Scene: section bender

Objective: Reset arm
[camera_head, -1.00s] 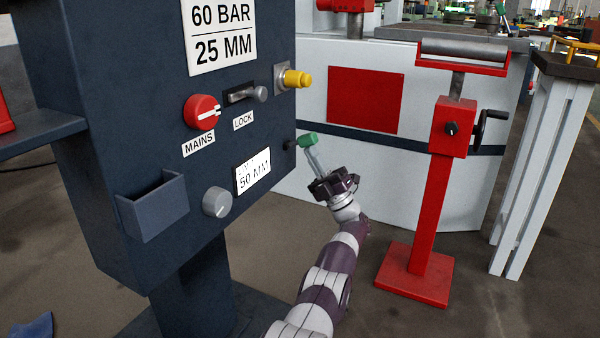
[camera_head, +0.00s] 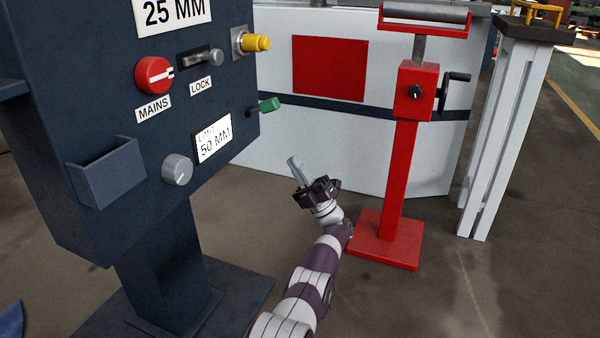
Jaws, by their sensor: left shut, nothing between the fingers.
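My left gripper (camera_head: 293,163) is shut and empty. It is raised in open space to the right of the dark blue control cabinet (camera_head: 100,228), below and right of the green-tipped lever (camera_head: 268,104), with a clear gap between them. The lever sticks out from the cabinet's right edge, above and right of the 50 MM label (camera_head: 213,138). The cabinet also carries a red MAINS knob (camera_head: 153,75), a LOCK lever (camera_head: 200,58), a yellow button (camera_head: 256,43) and a grey knob (camera_head: 177,169). My right gripper is not in view.
A red roller stand (camera_head: 404,170) stands close to the right of my left arm. Behind is a white machine body (camera_head: 345,150) with a red panel (camera_head: 329,68). A pale-legged bench (camera_head: 490,140) is further right. An open holder (camera_head: 108,170) juts from the cabinet front.

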